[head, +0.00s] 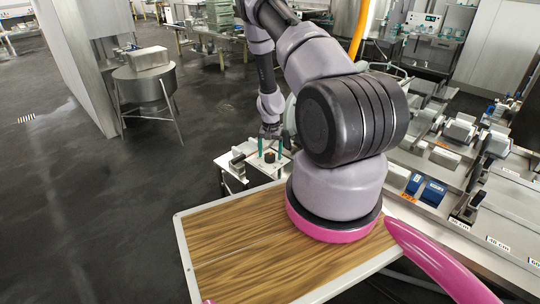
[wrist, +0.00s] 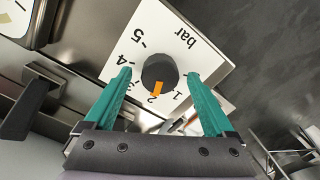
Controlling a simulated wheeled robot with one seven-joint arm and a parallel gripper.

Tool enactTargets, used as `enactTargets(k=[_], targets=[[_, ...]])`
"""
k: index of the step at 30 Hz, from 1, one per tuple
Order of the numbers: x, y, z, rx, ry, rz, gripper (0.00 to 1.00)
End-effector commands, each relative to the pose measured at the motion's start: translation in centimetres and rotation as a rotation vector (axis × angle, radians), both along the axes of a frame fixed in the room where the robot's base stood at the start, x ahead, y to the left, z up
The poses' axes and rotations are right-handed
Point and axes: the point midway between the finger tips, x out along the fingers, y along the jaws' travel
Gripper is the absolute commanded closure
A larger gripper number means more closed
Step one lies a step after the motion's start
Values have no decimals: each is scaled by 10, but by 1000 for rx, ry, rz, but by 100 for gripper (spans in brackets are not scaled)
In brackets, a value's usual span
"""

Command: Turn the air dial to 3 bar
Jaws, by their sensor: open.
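The air dial (wrist: 159,72) is a round black knob with an orange pointer on a white scale plate (wrist: 185,25) marked "bar". The pointer aims at about the 2 mark. Whether the fingertips are level with the knob I cannot tell. In the head view my gripper (head: 271,148) points down over the small dark knob (head: 269,157) on its light panel.
A wooden board (head: 235,245) with a light rim lies in front of the panel. At the right is a metal bench (head: 440,165) with presses and blue blocks (head: 432,192). A round metal vat (head: 145,88) stands at the left; the floor between is clear.

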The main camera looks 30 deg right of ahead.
Motion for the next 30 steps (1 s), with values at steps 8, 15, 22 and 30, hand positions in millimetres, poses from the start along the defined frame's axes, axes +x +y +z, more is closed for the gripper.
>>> enactTargets(k=[8,15,22,30], targets=[[0,0,-9,0,0,-1,11],[0,0,-8,0,0,-1,53],[0,0,-8,0,0,-3,97],[0,0,-8,0,0,-73,97]])
